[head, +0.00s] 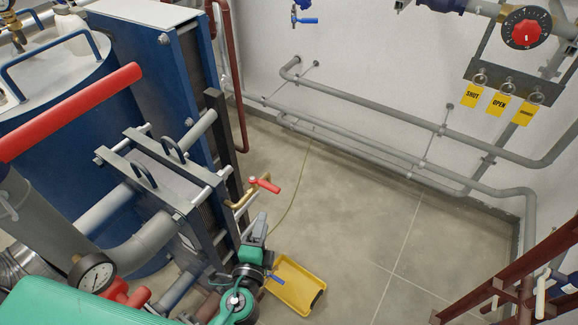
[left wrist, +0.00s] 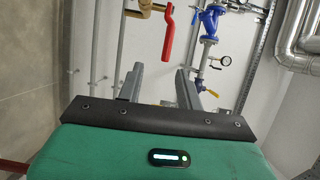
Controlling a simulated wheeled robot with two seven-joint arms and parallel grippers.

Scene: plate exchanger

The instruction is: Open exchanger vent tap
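The vent tap has a brass body (head: 243,201) and a red lever handle (head: 266,185), and juts from the side of the blue plate exchanger (head: 150,60). In the left wrist view the red handle (left wrist: 167,35) hangs down beyond the fingers, with part of the brass pipe (left wrist: 146,8) at its upper left. My left gripper (head: 258,226) is just below the tap in the head view, pointing up towards it. Its two fingers show apart in the left wrist view (left wrist: 160,82), with nothing held between them. The handle appears clear of the fingers. My right gripper is not in view.
A yellow tray (head: 318,300) lies on the floor beside my left wrist. Grey pipes (head: 390,122) run along the wall, with yellow tags (head: 499,106) at upper right. The middle floor is clear.

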